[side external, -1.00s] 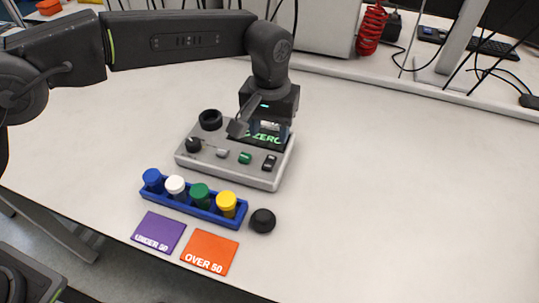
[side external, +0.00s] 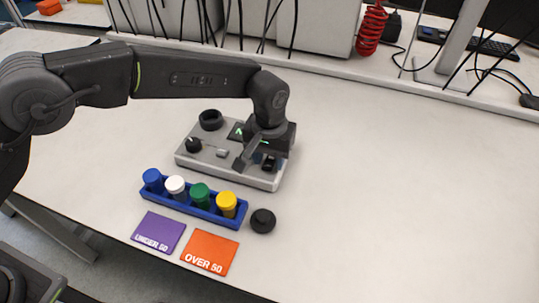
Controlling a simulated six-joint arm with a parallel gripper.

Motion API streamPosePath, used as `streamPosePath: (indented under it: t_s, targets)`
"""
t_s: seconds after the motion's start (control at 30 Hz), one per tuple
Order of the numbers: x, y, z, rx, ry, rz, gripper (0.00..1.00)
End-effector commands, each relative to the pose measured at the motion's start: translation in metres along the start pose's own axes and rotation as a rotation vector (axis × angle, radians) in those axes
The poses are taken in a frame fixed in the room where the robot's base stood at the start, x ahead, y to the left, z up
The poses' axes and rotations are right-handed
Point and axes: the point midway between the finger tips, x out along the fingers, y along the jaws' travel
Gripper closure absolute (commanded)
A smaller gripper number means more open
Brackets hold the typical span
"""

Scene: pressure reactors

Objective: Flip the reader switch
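The reader is a grey box (side external: 230,175) on the table, with a black ring, a black knob, a small light button and a dark display (side external: 236,132) on top. Its black rocker switch (side external: 269,166) is at the right end of the panel, partly covered by my gripper. My gripper (side external: 252,161) points down low over the right part of the panel, right at the switch area. One dark finger shows clearly to the left of the switch. The other finger is not clear, nor is contact with the switch. The green button and most of the display are hidden.
A blue rack (side external: 225,217) in front of the reader holds vials with blue, white, green and yellow caps. A black round cap (side external: 263,221) lies to its right. Purple (side external: 159,231) and orange (side external: 209,252) cards lie in front. The table's right side is clear.

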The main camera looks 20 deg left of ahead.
Motion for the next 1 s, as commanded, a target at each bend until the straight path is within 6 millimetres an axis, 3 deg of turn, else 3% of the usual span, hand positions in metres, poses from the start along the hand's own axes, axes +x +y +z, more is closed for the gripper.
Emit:
streamPosePath:
  t_s: [0.4,1.0]
  targets:
    - [-0.0006,0.0001,-0.0002,0.0,0.001,0.001,0.98]
    - [0.0,0.0002,-0.0051,-0.001,-0.202,0.0,0.98]
